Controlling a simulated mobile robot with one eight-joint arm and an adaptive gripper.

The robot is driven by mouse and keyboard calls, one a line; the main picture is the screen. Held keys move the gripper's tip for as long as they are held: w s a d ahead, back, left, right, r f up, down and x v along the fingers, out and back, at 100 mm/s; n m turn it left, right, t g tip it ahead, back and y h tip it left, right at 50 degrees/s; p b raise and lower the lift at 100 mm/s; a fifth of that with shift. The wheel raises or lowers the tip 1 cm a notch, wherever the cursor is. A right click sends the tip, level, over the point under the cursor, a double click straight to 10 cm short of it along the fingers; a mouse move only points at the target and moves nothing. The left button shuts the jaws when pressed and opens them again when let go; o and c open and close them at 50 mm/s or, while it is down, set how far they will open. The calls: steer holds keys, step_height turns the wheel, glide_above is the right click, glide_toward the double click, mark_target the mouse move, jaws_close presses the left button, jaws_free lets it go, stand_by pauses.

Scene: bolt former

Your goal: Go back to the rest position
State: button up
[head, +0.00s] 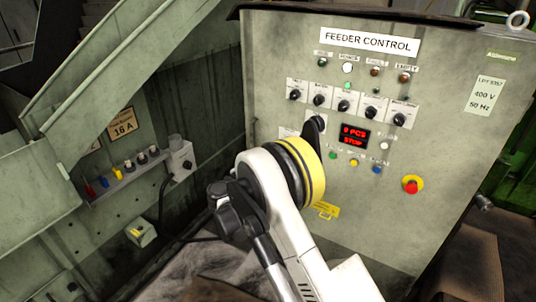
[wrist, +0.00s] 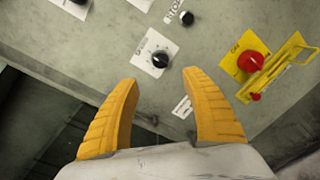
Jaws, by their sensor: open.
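In the wrist view my gripper (wrist: 160,77) has its two yellow-orange fingers spread apart with nothing between them. Its fingertips point towards a grey panel. A black knob on a white plate (wrist: 158,60) lies just past the gap between the tips; the fingers are not closed on it. In the head view my white arm with a yellow band reaches up in front of the feeder control cabinet (head: 450,130). My gripper is not visible there; the arm seems to hide it.
The cabinet carries several knobs, lamps, a red display (head: 354,136) and a red emergency button (head: 412,185). A red switch on a yellow plate (wrist: 250,62) is right of my fingers. A green machine frame (head: 120,70) and a small switch box (head: 182,160) stand left.

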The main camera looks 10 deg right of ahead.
steer(key=s+d+r+m+g+y, duration=0.5)
steer(key=s+d+r+m, duration=0.55)
steer(key=s, duration=0.55)
steer(key=s+a+m+y, duration=0.2)
steer(key=s+m+y, duration=0.4)
steer(key=s, duration=2)
steer(key=shift+a+f+m+g+y, duration=0.3)
steer(key=shift+a+f+m+g, duration=0.15)
steer(key=shift+m, duration=0.6)
steer(key=shift+c, duration=0.5)
